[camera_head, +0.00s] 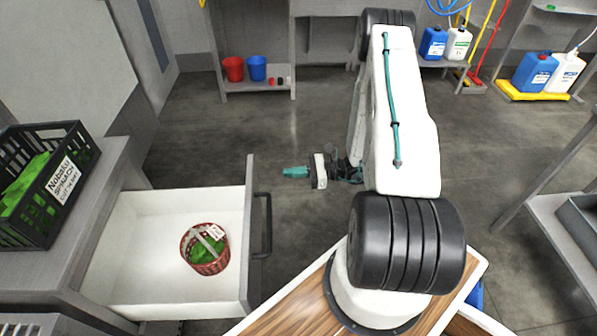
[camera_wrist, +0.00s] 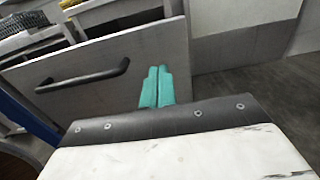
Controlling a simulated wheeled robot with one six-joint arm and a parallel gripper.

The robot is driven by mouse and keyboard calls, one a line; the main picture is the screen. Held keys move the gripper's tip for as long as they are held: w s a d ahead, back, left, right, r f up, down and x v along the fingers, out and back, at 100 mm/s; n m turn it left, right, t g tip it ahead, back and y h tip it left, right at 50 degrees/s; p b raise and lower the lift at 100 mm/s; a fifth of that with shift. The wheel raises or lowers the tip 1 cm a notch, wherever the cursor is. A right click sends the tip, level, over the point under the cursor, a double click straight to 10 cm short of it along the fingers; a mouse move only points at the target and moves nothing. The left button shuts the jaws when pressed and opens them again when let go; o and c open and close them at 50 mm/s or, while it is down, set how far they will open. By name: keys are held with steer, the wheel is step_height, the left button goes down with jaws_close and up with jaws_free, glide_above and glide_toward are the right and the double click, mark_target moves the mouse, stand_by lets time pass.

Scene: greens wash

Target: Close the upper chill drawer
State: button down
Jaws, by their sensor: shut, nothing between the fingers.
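The upper chill drawer (camera_head: 150,285) is pulled open at the left in the head view, with a grey front panel and a dark bar handle (camera_head: 263,225). In it sits a small red basket (camera_head: 204,262) with green leaves and a white label. My gripper (camera_head: 286,173) is shut and empty, in front of the drawer's outer face, beyond the handle's far end. In the wrist view my teal fingertips (camera_wrist: 157,75) are together before the drawer front (camera_wrist: 110,45), to the right of the handle (camera_wrist: 83,78). I cannot tell whether they touch the panel.
A red bucket (camera_head: 233,69) and a blue bucket (camera_head: 257,68) stand on a low shelf at the back. Jugs (camera_head: 535,71) are at the back right. Open floor lies behind my gripper.

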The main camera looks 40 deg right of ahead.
steer(key=x, duration=0.9)
